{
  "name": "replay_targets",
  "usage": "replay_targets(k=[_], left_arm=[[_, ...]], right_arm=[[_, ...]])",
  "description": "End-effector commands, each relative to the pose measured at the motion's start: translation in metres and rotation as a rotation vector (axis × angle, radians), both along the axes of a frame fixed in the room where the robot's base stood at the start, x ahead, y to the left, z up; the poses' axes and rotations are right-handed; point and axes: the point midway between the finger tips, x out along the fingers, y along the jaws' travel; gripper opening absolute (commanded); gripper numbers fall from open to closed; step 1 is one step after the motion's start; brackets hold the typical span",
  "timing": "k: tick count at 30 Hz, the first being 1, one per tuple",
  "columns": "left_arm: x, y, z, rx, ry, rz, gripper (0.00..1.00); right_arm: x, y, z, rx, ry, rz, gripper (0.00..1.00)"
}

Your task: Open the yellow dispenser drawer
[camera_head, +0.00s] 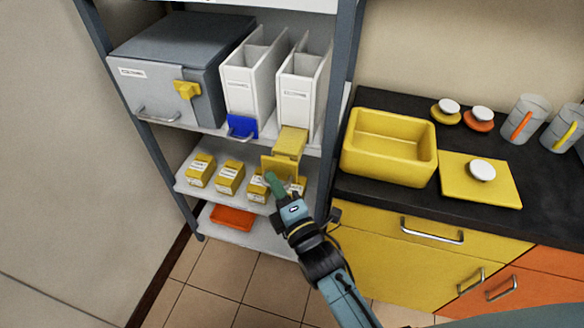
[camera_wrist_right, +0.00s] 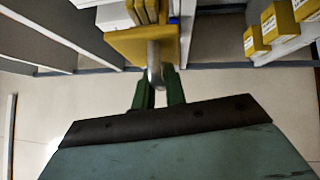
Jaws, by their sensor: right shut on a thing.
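The yellow dispenser drawer (camera_head: 287,150) juts out from the bottom of the right white dispenser (camera_head: 302,93) on the shelf. In the right wrist view, the drawer's yellow front (camera_wrist_right: 130,46) has a grey handle (camera_wrist_right: 154,62), and yellow boxes (camera_wrist_right: 143,12) show inside behind it. My right gripper (camera_head: 275,184) has green fingers and is shut on the handle; its fingers also show in the right wrist view (camera_wrist_right: 158,90). The left dispenser (camera_head: 248,80) has a blue drawer (camera_head: 241,126) that looks closed. My left gripper is not in view.
Several yellow boxes (camera_head: 230,178) stand on the lower shelf, below the drawer. A grey cabinet (camera_head: 168,65) stands left of the dispensers. A counter (camera_head: 370,187) at the right holds a yellow bin (camera_head: 387,168), a yellow lid (camera_head: 500,195) and mugs. Floor (camera_head: 215,290) is clear in front.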

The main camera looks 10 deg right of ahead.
Motion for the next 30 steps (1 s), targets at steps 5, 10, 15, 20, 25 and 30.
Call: replay_targets(k=[5, 10, 15, 20, 25, 30], left_arm=[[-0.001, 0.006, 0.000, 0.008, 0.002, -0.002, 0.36], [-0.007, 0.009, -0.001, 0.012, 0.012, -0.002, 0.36], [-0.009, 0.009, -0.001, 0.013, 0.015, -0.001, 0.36], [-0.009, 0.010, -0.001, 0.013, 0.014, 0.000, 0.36], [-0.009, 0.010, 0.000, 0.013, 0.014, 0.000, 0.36], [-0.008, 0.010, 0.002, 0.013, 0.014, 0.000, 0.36]], right_arm=[[0.000, 0.002, 0.003, 0.003, -0.009, 0.003, 0.00], [0.000, 0.001, 0.003, 0.004, -0.009, 0.003, 0.20], [0.000, 0.001, 0.002, 0.003, -0.006, 0.001, 0.20], [-0.001, 0.000, 0.001, 0.001, -0.004, 0.000, 0.20], [-0.019, -0.005, -0.003, 0.001, 0.000, 0.000, 0.20], [-0.055, -0.015, -0.007, 0.000, 0.001, 0.001, 0.20]])
